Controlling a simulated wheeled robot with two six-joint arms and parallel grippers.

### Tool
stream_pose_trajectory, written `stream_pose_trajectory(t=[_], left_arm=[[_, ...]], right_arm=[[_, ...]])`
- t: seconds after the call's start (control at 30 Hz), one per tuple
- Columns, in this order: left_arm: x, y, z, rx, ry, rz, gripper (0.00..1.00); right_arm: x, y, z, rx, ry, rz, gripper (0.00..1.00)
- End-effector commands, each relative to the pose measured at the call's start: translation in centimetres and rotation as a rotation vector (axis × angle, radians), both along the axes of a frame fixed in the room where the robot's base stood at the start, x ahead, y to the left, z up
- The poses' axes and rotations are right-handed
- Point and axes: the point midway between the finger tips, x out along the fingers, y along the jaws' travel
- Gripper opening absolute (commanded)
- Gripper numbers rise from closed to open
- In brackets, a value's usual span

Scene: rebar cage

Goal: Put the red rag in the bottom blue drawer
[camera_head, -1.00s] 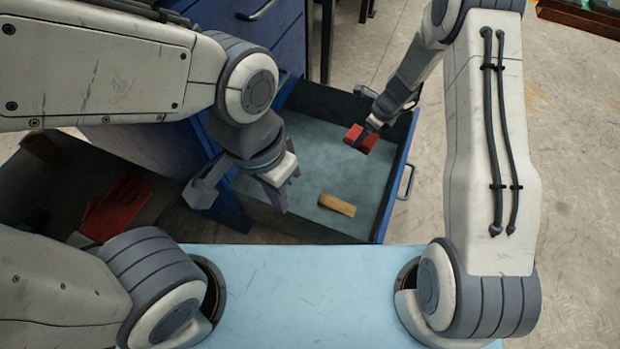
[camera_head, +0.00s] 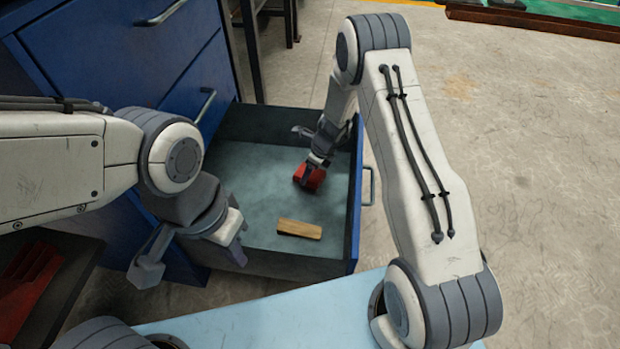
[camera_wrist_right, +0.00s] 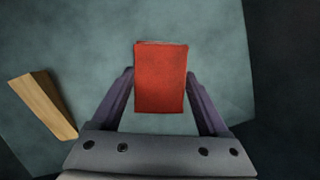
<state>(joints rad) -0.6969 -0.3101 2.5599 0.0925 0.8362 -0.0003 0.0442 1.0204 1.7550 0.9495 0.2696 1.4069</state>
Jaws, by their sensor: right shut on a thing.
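The bottom blue drawer (camera_head: 355,210) is pulled open, with a grey-green floor inside. The red rag (camera_head: 308,177), a folded block shape, is in my right gripper (camera_head: 318,164), inside the drawer's outline near its right side. The right wrist view shows the rag (camera_wrist_right: 161,78) between both fingers of the gripper (camera_wrist_right: 161,92), over the drawer floor. I cannot tell whether the rag touches the floor. My left gripper (camera_head: 190,262) hangs over the drawer's near left corner, with its fingers spread and nothing seen between them.
A wooden block (camera_head: 299,229) lies in the drawer near its front; it also shows in the right wrist view (camera_wrist_right: 44,104). The blue cabinet (camera_head: 130,50) stands at the left. A dark bin with red items (camera_head: 28,275) is at lower left. The floor at right is clear.

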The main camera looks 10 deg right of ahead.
Motion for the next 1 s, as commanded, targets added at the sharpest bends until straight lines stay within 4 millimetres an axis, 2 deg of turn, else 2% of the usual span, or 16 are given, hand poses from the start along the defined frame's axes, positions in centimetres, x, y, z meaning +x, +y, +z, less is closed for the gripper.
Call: stream_pose_trajectory(t=[0.03, 0.4, 0.43, 0.47, 0.5, 0.77, 0.87, 1.0], left_arm=[[0.0, 0.0, -0.9, 0.000, 0.000, 0.000, 0.00], [0.0, 0.0, -0.9, 0.000, 0.000, 0.000, 0.00], [0.0, 0.0, -0.9, 0.000, 0.000, 0.000, 0.00], [0.0, 0.0, -0.8, 0.000, 0.000, 0.000, 0.00], [0.0, 0.0, -0.8, 0.000, 0.000, 0.000, 0.00], [0.0, 0.0, -0.6, 0.000, 0.000, 0.000, 0.00], [0.0, 0.0, 0.1, 0.000, 0.000, 0.000, 0.00], [0.0, 0.0, 1.9, 0.000, 0.000, 0.000, 0.00]], right_arm=[[0.0, 0.0, -1.0, 0.000, 0.000, 0.000, 0.23], [0.0, 0.0, -1.2, 0.000, 0.000, -0.001, 0.23], [0.0, 0.0, -1.2, 0.000, 0.000, -0.001, 0.81], [0.0, 0.0, -1.1, 0.000, 0.000, 0.000, 0.93], [0.0, 0.0, -1.1, 0.000, 0.000, 0.000, 1.00], [0.0, 0.0, -0.8, 0.000, -0.001, 0.000, 1.00], [-0.1, -0.2, 0.3, -0.001, -0.002, -0.001, 1.00], [-0.6, -0.7, 3.1, 0.000, -0.002, -0.003, 1.00]])
